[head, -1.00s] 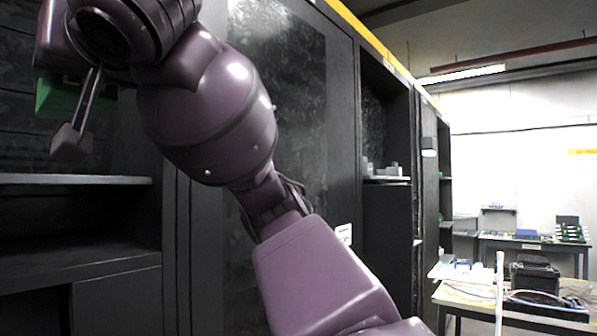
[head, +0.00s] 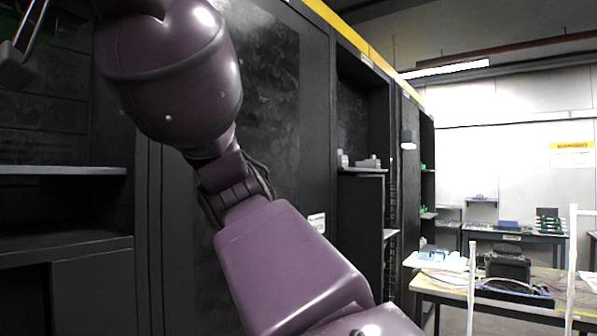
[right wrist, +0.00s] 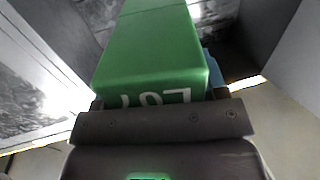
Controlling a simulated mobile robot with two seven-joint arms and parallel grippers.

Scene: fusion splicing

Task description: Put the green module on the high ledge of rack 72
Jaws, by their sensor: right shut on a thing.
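The green module (right wrist: 150,55) fills the middle of the right wrist view, with white lettering on its near face. My right gripper (right wrist: 160,125) is shut on it. The finger is above and in front of a dark rack with a grey-edged ledge (head: 60,170). I cannot read a rack number, so I cannot tell which rack is 72. My left gripper is not in view.
A tall dark cabinet panel (head: 270,120) stands behind my right arm, with a small white label (head: 317,222). Further right is an open rack with grey items (head: 368,162) on a shelf. A cluttered table (head: 540,280) stands at the lower right.

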